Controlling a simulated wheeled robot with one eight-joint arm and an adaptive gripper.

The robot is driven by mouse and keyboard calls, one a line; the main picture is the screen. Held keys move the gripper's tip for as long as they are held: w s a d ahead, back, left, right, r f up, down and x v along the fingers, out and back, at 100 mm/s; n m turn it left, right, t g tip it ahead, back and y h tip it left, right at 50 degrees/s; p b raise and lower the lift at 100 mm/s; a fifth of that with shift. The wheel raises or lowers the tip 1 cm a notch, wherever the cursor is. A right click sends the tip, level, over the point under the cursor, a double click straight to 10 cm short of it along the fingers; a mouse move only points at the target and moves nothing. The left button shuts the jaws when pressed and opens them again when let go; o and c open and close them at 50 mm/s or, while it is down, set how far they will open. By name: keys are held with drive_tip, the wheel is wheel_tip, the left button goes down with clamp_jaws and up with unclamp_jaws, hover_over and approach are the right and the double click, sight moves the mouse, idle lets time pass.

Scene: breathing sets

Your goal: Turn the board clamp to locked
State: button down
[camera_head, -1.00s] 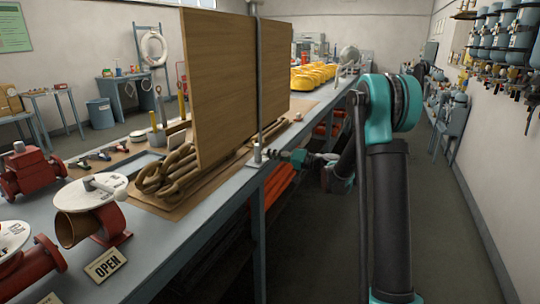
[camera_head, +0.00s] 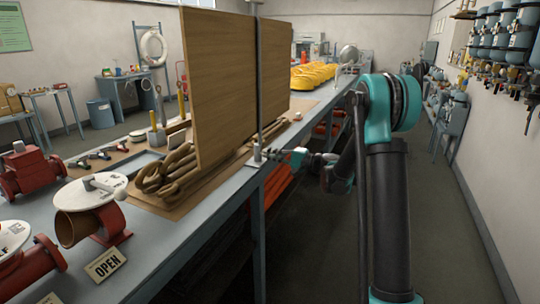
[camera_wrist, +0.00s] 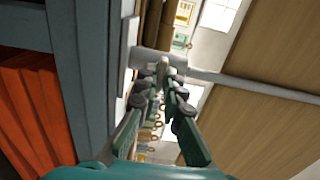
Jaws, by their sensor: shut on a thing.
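The board clamp (camera_head: 257,158) is a small grey fitting at the foot of a thin upright post on the bench's front edge. A tall wooden board (camera_head: 225,85) stands just behind it, upright. In the wrist view the clamp (camera_wrist: 142,57) is a pale grey cylinder with a rod running off to the right, beside the board (camera_wrist: 262,85). My gripper (camera_head: 276,155) is at the clamp from the right. In the wrist view my gripper (camera_wrist: 162,78) has its fingertips shut on the clamp's small handle, which the fingers mostly hide.
The blue-grey bench (camera_head: 160,240) runs along the left, with coiled rope (camera_head: 170,172) by the board. Red valves and an OPEN sign (camera_head: 105,264) stand nearer. Orange items (camera_head: 280,190) lie under the bench. The aisle floor (camera_head: 450,230) is clear.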

idle(0.4)
drive_tip(key=c, duration=1.7)
unclamp_jaws()
drive_tip(key=shift+d, duration=0.1)
drive_tip(key=v, duration=1.2)
